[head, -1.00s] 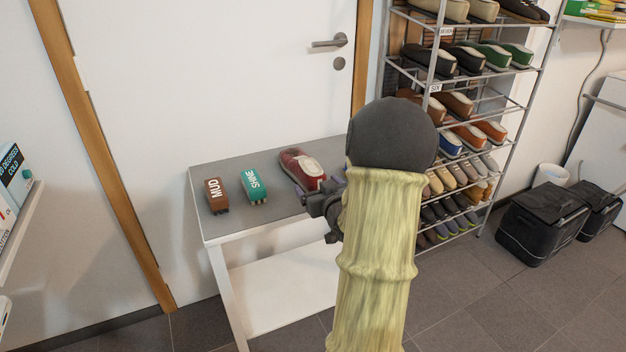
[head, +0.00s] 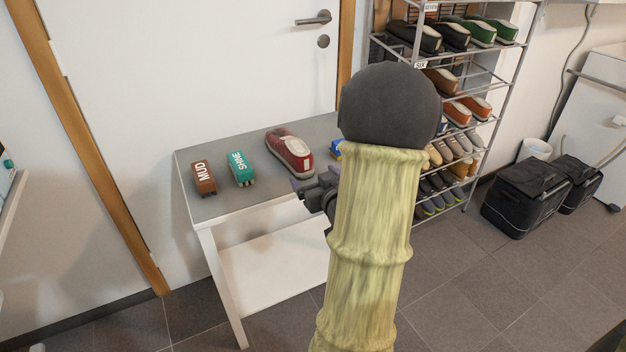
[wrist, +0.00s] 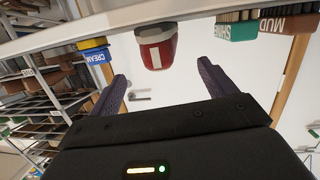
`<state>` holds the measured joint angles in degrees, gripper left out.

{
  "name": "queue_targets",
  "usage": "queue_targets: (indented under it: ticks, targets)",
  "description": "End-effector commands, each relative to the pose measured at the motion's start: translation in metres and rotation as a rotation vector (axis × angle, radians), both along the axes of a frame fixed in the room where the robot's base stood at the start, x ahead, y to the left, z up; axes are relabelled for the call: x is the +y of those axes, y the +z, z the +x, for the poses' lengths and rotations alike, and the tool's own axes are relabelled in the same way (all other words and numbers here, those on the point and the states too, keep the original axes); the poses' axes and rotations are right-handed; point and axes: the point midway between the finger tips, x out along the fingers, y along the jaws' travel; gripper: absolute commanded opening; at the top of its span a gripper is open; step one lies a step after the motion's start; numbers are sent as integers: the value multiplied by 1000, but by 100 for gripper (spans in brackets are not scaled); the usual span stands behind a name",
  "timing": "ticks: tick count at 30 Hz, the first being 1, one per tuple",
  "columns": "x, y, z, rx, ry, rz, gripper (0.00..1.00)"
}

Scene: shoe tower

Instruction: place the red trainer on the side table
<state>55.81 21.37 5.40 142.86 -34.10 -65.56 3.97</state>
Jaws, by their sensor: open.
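The red trainer (head: 289,152), with a pale top and sole, stands upright on the grey top of the white side table (head: 250,205). In the wrist view, which is upside down, the end of the red trainer (wrist: 156,48) shows beyond my open fingers, roughly in line with the space between them. My gripper (head: 308,190) is open and empty, just off the table's front edge and apart from the trainer. Its two dark fingers (wrist: 161,82) show in the wrist view. My arm hides part of the table's right side.
A brown MUD brush (head: 203,178) and a green SHINE brush (head: 241,168) stand left of the trainer. A blue and yellow CREAM item (head: 336,150) is to its right, partly hidden. A shoe rack (head: 480,90) stands at the right, with black bags (head: 527,195) beyond.

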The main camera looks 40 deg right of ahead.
Motion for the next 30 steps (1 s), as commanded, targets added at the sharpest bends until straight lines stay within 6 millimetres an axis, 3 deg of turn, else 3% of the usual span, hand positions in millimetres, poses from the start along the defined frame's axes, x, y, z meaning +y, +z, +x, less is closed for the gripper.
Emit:
queue_targets:
  ticks: [7, 11, 16, 21, 26, 30]
  targets:
    - [4, -1, 3, 13, 4, 2, 84]
    - [22, -9, 12, 91, 19, 16, 84]
    - [67, -29, 24, 276, 46, 51, 84]
    - [121, -47, 21, 476, 80, 93, 84]
    - [181, -62, 1, 689, 125, 140, 84]
    - [235, -70, -31, 881, 177, 182, 84]
